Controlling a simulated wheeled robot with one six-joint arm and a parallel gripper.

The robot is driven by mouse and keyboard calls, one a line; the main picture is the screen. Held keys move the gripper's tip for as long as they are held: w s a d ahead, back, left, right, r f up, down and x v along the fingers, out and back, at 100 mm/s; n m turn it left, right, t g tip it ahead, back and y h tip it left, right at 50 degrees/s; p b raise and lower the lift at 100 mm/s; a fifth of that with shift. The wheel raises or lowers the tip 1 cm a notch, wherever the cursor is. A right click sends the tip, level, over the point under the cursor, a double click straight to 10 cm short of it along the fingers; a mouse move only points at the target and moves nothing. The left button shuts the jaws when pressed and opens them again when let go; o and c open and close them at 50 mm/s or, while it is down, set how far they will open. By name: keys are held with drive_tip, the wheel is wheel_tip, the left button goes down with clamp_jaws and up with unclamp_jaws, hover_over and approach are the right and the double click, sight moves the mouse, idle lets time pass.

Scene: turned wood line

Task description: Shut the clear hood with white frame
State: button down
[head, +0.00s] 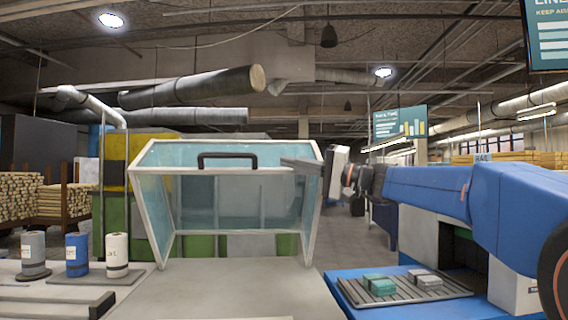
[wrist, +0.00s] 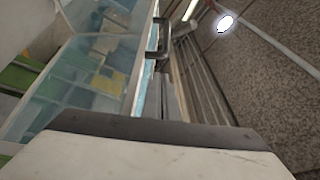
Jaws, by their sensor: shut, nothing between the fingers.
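The clear hood (head: 237,172) has bluish see-through panels in a white frame, and stands raised and open over the grey bench in the head view. Its black handle (head: 228,157) is on the upper front bar. My gripper (head: 288,162) is shut and empty, pointing left at the hood's upper right corner, to the right of the handle. Whether it touches the frame cannot be told. In the wrist view the hood (wrist: 85,85) fills the left side, and the dark handle (wrist: 158,42) shows near the top middle.
The grey bench top (head: 235,290) is clear below the hood. Several spools (head: 77,255) stand at the left. At the right, a slatted tray (head: 405,291) with green and grey blocks lies on a blue surface (head: 340,276).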

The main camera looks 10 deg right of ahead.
drive_tip(key=x, duration=0.8)
drive_tip(key=shift+a, duration=0.1)
